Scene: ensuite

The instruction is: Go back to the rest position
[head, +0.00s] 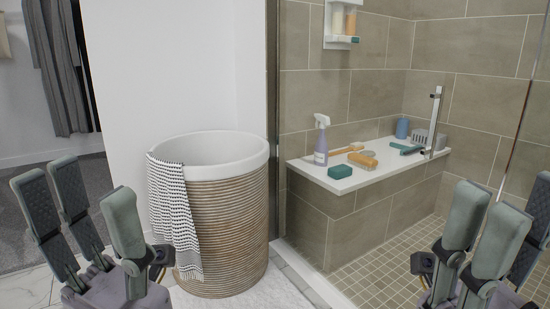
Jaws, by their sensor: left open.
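My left gripper (88,200) is at the lower left of the head view. Its grey padded fingers are spread apart with nothing between them, in front of and left of the wicker basket. My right gripper (508,215) is at the lower right, in front of the shower floor. Its fingers point up and stand apart, and no object shows between them. Part of it is cut off by the picture's right and lower edges. Neither gripper visibly holds anything.
A round wicker basket (235,225) with a white rim and a patterned towel (173,215) stands between my arms. A tiled shower bench (300,167) holds a spray bottle (321,145), a green sponge box (340,172) and brushes. A glass panel edge (512,125) rises at right.

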